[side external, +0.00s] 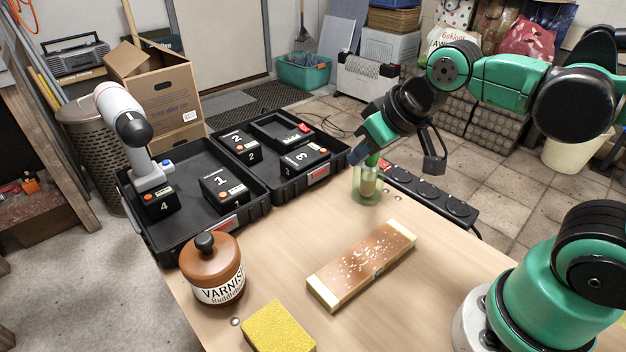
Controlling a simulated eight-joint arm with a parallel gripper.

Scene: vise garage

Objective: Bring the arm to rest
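My arm reaches in from the right, over the table (420,285). My gripper (368,160) points down at the far edge of the table, right at the top of a greenish see-through jar (367,190). Something green and a tan piece show between the gripper and the jar; I cannot tell whether the gripper holds them. The fingers are too small and overlapped to tell whether they are open or shut.
A wooden block with pale flakes (362,262), a yellow sponge (278,328) and a brown varnish pot (212,270) stand on the table. Black trays (258,213) with numbered boxes lie at the left.

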